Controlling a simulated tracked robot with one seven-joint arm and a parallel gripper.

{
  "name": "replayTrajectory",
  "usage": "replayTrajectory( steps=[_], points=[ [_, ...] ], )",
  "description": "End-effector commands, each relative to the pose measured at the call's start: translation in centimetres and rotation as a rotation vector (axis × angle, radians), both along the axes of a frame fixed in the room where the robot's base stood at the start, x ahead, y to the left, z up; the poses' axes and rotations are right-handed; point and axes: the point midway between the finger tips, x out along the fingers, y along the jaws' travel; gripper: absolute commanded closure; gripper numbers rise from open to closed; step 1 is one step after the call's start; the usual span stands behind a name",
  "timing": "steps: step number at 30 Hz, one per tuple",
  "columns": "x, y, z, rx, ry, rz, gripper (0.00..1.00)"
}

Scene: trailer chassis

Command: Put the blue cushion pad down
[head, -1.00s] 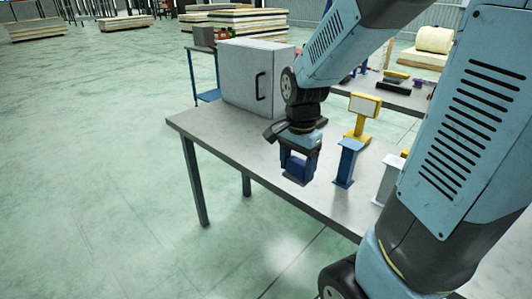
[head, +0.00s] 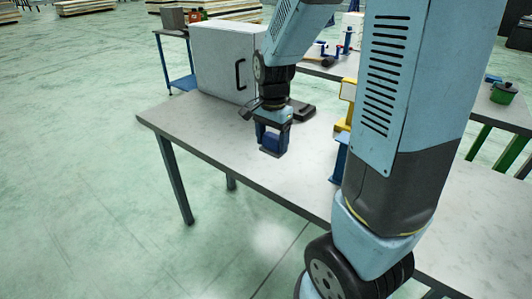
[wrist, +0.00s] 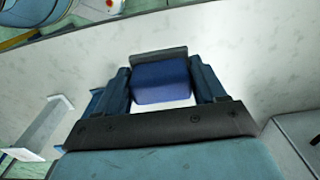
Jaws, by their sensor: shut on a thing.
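The blue cushion pad (head: 271,141) is a small dark blue block between the fingers of my gripper (head: 271,147). In the wrist view, the pad (wrist: 160,80) sits between both fingers of my gripper (wrist: 165,88), which is shut on it. In the head view the gripper points down over the grey table (head: 190,122), near its front edge. I cannot tell whether the pad touches the tabletop.
A light grey cabinet (head: 213,62) with a black handle stands on the table behind the gripper. A blue stand (head: 339,158) and a yellow stand (head: 346,105) are to the right, partly hidden by my arm. The table's left end is clear.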

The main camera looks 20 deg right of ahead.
Motion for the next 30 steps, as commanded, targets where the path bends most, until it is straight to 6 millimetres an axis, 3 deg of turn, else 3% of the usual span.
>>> replayTrajectory(
  steps=[6,15,26,30],
  points=[
    [3.3,-0.6,-1.8,-0.001,0.003,-0.002,0.74],
    [6.2,-1.1,-5.4,-0.001,0.002,-0.002,0.74],
    [7.5,-1.3,-7.1,0.001,0.001,-0.003,0.74],
    [7.6,-1.3,-8.8,0.0,0.004,-0.003,0.74]
  ],
)
